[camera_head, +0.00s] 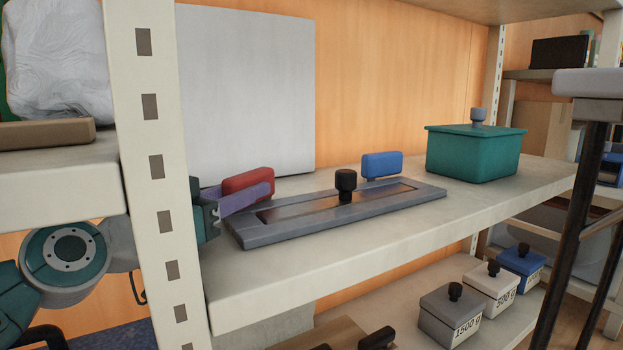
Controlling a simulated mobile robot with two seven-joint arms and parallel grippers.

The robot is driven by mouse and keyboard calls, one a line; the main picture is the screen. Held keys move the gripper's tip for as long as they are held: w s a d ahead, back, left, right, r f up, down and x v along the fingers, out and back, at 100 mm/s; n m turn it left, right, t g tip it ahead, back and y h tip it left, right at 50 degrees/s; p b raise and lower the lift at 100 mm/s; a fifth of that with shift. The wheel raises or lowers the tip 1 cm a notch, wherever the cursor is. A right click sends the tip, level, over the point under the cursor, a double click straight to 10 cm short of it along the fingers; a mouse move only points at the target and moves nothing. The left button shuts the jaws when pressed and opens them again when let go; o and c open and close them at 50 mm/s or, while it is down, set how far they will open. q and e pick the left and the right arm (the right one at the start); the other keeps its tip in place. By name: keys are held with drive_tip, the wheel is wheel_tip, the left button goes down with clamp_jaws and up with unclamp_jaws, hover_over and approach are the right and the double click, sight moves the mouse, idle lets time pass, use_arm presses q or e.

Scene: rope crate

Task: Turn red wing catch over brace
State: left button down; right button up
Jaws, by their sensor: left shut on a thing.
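The red wing catch (247,180) stands at the left back edge of the grey brace (400,210). The brace is a flat plate with a long slot and a black knob (345,182), lying on the shelf. My left gripper (262,189) reaches in from the left, behind the shelf post. A purple-grey finger lies along the front of the red catch, and the gripper is shut on it. The far finger is hidden. A blue wing catch (381,165) stands behind the brace, right of the knob. My right gripper is out of view.
A green lidded box (474,155) stands at the right on the shelf (370,246). A pale upright post (165,200) stands in front of my left arm. A white panel (245,90) stands behind. Several labelled weights sit on the lower shelf.

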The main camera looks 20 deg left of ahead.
use_arm(q)
drive_tip(key=c, duration=0.6)
unclamp_jaws()
